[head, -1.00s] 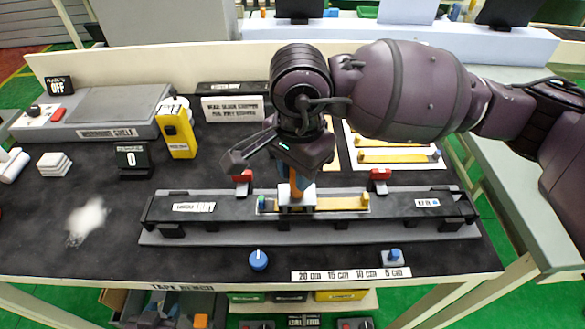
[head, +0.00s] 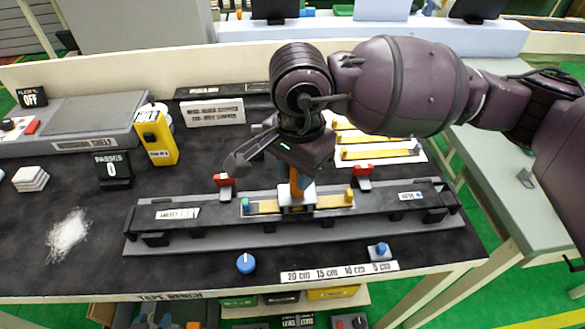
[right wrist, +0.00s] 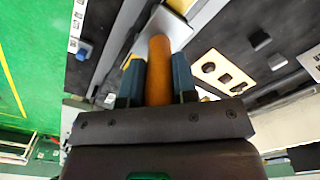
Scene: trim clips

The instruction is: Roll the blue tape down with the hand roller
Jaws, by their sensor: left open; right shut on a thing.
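My right gripper (right wrist: 158,85) is shut on the orange handle (right wrist: 158,60) of the hand roller. In the head view the roller's pale metal head (head: 297,198) is down at about the middle of a narrow yellow strip (head: 325,202) on the long black fixture (head: 400,203). A small green-blue piece (head: 245,204) is at the strip's left end and a yellow block (head: 349,196) at its right end. I cannot make out the blue tape under the roller. My left gripper (head: 160,320) is open, low at the bottom edge and partly cut off.
Red clamps (head: 224,181) stand behind the fixture. A blue knob (head: 245,263), a length scale (head: 338,272) and a small blue piece (head: 380,250) lie in front. The counter (head: 113,168) reads 0. A yellow device (head: 157,138) stands behind left. A white patch (head: 67,235) marks the left bench.

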